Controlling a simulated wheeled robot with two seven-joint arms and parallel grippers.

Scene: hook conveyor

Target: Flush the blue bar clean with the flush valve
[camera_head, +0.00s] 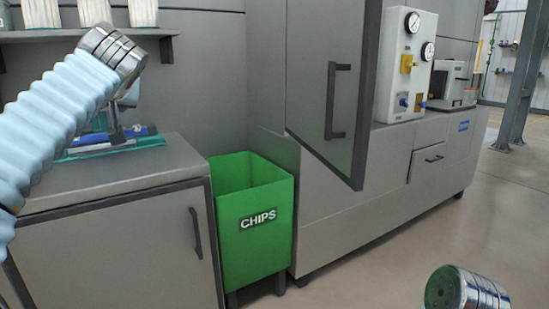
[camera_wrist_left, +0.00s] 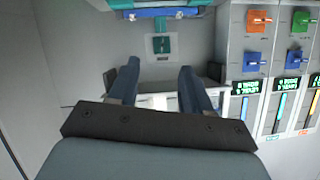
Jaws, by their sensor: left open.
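In the head view a blue bar (camera_head: 141,131) lies over a teal base (camera_head: 140,143) on the grey cabinet at the left, partly hidden by my left arm. In the left wrist view a blue bar (camera_wrist_left: 165,13) runs across the top edge. My left gripper (camera_wrist_left: 159,68) is open and empty, its two dark fingers apart below the bar in that picture. Orange (camera_wrist_left: 258,23), green (camera_wrist_left: 299,22) and blue (camera_wrist_left: 252,61) valve blocks sit on a panel at the right; which is the flush valve I cannot tell. My right gripper is not seen.
A green CHIPS bin (camera_head: 252,220) stands between the cabinet (camera_head: 120,240) and a grey machine. The machine's door (camera_head: 343,60) has a dark handle. A white gauge panel (camera_head: 404,65) stands further right. The floor at the right is clear.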

